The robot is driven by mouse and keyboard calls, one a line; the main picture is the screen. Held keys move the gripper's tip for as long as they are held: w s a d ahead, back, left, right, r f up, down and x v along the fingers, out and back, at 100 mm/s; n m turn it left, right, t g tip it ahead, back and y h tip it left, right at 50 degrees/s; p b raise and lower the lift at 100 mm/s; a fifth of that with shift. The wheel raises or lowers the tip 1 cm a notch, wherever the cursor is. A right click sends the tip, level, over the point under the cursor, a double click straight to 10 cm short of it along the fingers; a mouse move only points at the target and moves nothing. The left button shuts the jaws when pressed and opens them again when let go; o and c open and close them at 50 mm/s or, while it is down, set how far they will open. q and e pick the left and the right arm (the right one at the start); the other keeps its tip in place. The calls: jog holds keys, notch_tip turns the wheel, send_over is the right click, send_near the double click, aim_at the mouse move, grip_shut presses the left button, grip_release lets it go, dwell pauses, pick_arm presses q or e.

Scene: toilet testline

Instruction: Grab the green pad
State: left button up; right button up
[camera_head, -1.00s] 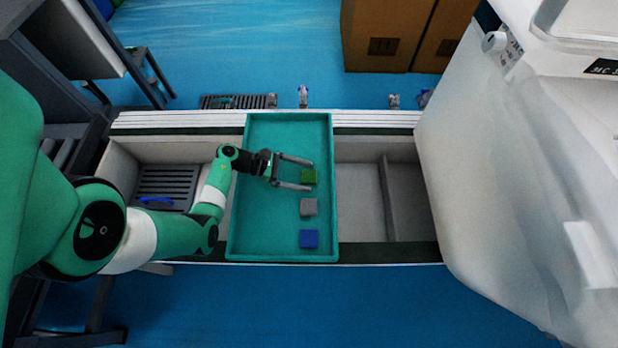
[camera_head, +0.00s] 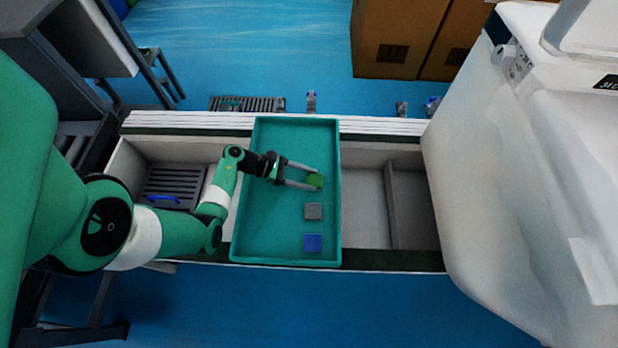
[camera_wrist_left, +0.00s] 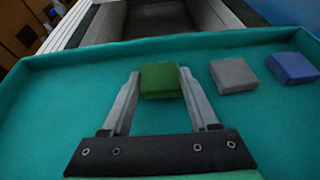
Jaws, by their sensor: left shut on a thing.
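The green pad (camera_head: 314,180) is in the teal tray (camera_head: 270,235), at the back of a row of three pads along the tray's right side. My left gripper (camera_head: 315,179) reaches in from the left and is shut on the green pad. In the left wrist view the green pad (camera_wrist_left: 161,80) sits between the tips of the two fingers (camera_wrist_left: 161,82). I cannot tell whether it is lifted off the tray floor. My right gripper is not in view.
A grey pad (camera_head: 313,211) and a blue pad (camera_head: 312,243) lie in front of the green one in the tray. A slatted dark grate (camera_head: 176,183) lies to the left. A large white machine (camera_head: 530,170) stands at the right.

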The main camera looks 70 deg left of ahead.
aim_at(307, 179)
pick_arm(q)
notch_tip(307, 179, up, 4)
jog(key=shift+f+p, duration=0.2)
jog(key=shift+p, duration=1.05)
jog(key=s+d+r+p, duration=0.1)
jog(key=d+r+p, duration=0.7)
jog(key=d, duration=0.6)
jog(key=shift+r, duration=0.4)
